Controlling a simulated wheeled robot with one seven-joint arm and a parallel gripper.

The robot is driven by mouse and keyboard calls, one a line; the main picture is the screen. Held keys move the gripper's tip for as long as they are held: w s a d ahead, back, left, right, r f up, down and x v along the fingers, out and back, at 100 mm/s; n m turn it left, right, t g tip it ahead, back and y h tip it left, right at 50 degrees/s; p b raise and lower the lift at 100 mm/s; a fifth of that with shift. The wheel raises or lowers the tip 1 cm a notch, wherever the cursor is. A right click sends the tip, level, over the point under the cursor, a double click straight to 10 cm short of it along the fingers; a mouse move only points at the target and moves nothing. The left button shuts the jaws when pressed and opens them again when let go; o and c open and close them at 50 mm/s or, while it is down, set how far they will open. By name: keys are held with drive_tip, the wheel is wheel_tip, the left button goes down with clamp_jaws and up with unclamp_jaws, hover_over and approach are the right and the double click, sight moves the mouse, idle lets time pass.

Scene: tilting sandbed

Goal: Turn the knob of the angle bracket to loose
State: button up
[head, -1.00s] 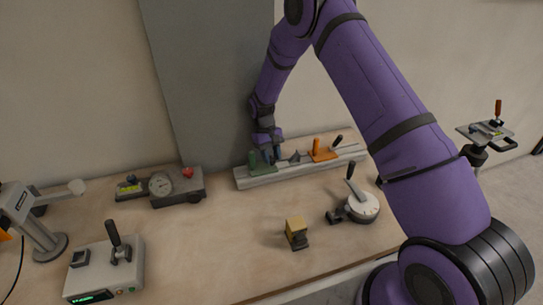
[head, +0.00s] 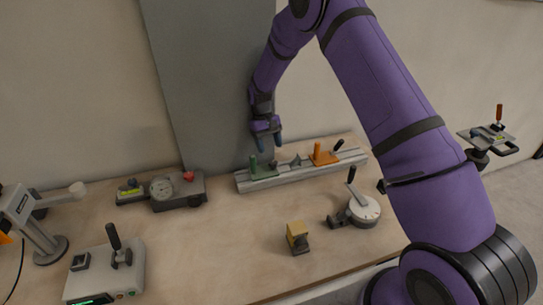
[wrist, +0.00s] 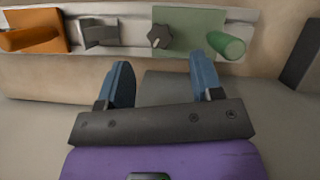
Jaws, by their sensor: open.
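A long grey rail (head: 330,167) lies at the back of the table. It carries a green bracket (head: 262,171) with an upright green post at its left, a small grey angled piece (head: 296,160) in the middle and an orange bracket (head: 323,157) at the right. A dark lobed knob (wrist: 160,37) with a pale mark sits at the edge of the green bracket's plate (wrist: 188,28) in the wrist view. My gripper (head: 268,143) is open and empty above the green bracket. In the wrist view my gripper (wrist: 160,65) has its fingers spread, with the knob beyond and between them.
A grey dial device (head: 178,190) with a red button stands left of the rail. A round white base with a lever (head: 362,210) and a yellow-topped block (head: 297,235) stand in front. A grey box with a lever (head: 105,268) is front left. The table's middle is clear.

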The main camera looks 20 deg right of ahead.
drive_tip(key=v, duration=0.5)
drive_tip(key=s+d+r+t, duration=0.1)
drive_tip(key=s+d+r, duration=0.1)
drive_tip(key=s+r, duration=0.5)
drive_tip(key=s+d+r+m+t, duration=0.1)
drive_tip(key=s+r+t, duration=0.15)
drive_tip(key=r, duration=0.85)
drive_tip(key=s+d+r+t, duration=0.1)
drive_tip(key=s+d+r, duration=0.1)
drive_tip(key=s+r, duration=0.55)
drive_tip(key=s+d+r+t, duration=0.1)
drive_tip(key=s+r+t, duration=0.1)
drive_tip(key=s, duration=1)
drive_tip(key=s+d+r+m+t+y, duration=0.1)
drive_tip(key=s+r, duration=0.4)
drive_tip(key=s, duration=0.8)
drive_tip(key=shift+s+d+t, duration=0.2)
drive_tip(key=shift+d+t, duration=0.35)
drive_tip(key=shift+t, duration=0.6)
